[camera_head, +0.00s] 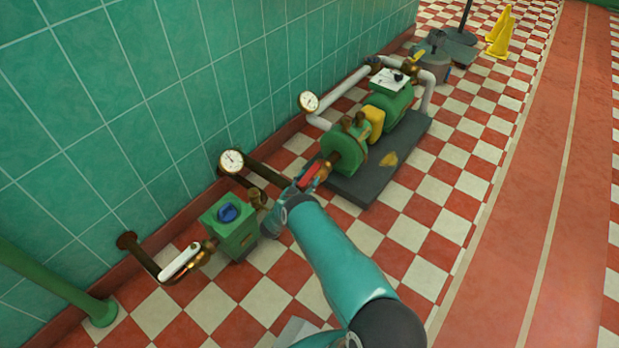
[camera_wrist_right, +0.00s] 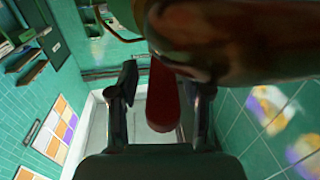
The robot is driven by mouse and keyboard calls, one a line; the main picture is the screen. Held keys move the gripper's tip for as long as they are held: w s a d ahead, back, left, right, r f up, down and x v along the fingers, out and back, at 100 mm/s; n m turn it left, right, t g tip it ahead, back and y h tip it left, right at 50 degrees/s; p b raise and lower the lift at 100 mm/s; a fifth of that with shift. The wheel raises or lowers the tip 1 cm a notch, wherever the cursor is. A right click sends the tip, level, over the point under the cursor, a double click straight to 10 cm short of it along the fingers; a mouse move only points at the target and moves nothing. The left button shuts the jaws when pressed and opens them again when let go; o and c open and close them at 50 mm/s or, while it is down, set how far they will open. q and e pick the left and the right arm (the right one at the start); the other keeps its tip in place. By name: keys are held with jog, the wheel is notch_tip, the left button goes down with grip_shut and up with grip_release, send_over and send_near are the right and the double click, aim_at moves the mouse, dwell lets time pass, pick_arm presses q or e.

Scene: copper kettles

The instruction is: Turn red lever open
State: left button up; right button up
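The red lever (camera_head: 313,175) sits on the brass pipe fitting just left of the green pump. My right gripper (camera_head: 299,184) is at the lever, its arm reaching in from the lower right and covering part of the pipework. In the right wrist view the red lever (camera_wrist_right: 163,98) hangs between the two fingers of my right gripper (camera_wrist_right: 165,88). The fingers stand apart, with a visible gap on the left side of the lever; contact on the right side is unclear. A brass pipe body (camera_wrist_right: 235,40) is close above the fingers. My left gripper is not in view.
A green box with a blue knob (camera_head: 228,213) and a white lever (camera_head: 180,261) are to the left. Pressure gauges (camera_head: 231,161) stand near the tiled wall. The green pump (camera_head: 343,152) rests on a dark base (camera_head: 357,187).

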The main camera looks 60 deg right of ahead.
jog(key=shift+a, duration=0.1)
jog(key=shift+w+a, duration=0.1)
jog(key=shift+a, duration=0.05)
jog(key=shift+a+f, duration=0.1)
jog(key=shift+a, duration=0.15)
jog(key=a, duration=1.1)
jog(key=shift+s, duration=0.25)
jog(key=shift+a, duration=0.1)
